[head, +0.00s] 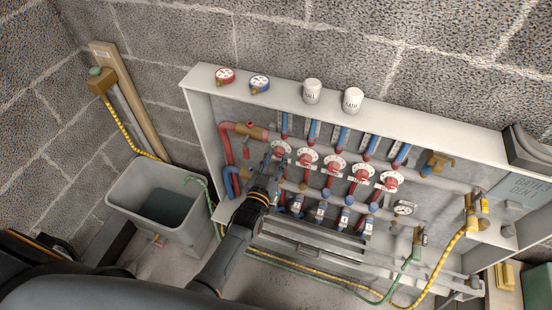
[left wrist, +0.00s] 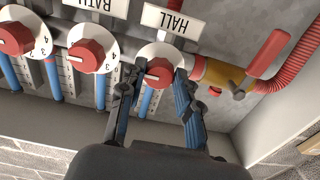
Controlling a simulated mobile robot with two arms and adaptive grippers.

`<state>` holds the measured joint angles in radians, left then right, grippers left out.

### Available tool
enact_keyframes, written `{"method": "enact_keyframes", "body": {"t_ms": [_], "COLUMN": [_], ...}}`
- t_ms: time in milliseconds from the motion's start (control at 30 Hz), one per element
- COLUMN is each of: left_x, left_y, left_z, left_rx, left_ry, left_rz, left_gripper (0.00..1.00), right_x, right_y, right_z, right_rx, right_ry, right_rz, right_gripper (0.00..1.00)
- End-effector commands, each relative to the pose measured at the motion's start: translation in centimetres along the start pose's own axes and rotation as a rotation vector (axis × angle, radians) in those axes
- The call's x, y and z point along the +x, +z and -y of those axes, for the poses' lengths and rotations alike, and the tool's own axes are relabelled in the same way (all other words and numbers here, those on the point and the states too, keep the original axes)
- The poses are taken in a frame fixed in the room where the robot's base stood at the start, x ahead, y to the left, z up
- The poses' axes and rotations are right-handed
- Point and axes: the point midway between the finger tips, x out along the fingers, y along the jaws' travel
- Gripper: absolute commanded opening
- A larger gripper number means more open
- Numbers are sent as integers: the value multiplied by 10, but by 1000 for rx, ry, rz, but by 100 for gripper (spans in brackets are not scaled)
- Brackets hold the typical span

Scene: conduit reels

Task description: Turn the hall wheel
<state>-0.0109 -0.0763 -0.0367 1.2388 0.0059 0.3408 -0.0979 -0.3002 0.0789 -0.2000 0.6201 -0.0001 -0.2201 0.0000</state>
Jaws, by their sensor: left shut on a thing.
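The hall wheel (left wrist: 159,71) is a red knob on a white dial under a label plate reading HALL (left wrist: 170,20) in the left wrist view. In the head view the hall wheel (head: 281,148) is the leftmost of a row of red wheels in the open manifold cabinet. My left gripper (left wrist: 157,78) is shut on the hall wheel, one dark finger on each side of its rim. In the head view my left gripper (head: 270,168) reaches up to it from below and hides part of the pipes there. My right gripper is not in view.
The bath wheel (left wrist: 87,56) sits close beside the hall wheel, with further wheels beyond. A red-handled valve (left wrist: 268,54) is on its other side. The cabinet's wall (head: 201,118) stands left of the wheels. A grey bin (head: 150,213) stands left of the cabinet.

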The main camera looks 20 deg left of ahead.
Motion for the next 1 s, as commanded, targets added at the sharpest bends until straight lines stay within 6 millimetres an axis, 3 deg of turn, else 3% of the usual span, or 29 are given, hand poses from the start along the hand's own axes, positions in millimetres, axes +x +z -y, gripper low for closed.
{"method": "enact_keyframes", "body": {"t_ms": [100, 133, 233, 633, 767, 1000], "left_x": [-1, -1, -1, -6, -27, -79], "left_y": [3, 3, 2, 1, 2, 2], "left_z": [0, 0, 0, 0, 0, 0], "left_rx": [2, 2, 1, 0, 0, 0], "left_ry": [1, 1, 1, 0, 1, 1], "left_rz": [6, 6, 5, 2, 4, 5], "left_gripper": [1, 35, 55, 56, 56, 56], "right_x": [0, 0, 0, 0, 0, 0], "right_y": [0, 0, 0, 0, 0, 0], "right_z": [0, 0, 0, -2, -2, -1], "right_rx": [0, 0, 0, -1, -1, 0], "right_ry": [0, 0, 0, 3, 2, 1], "right_rz": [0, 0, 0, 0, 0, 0], "right_gripper": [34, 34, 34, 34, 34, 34]}}
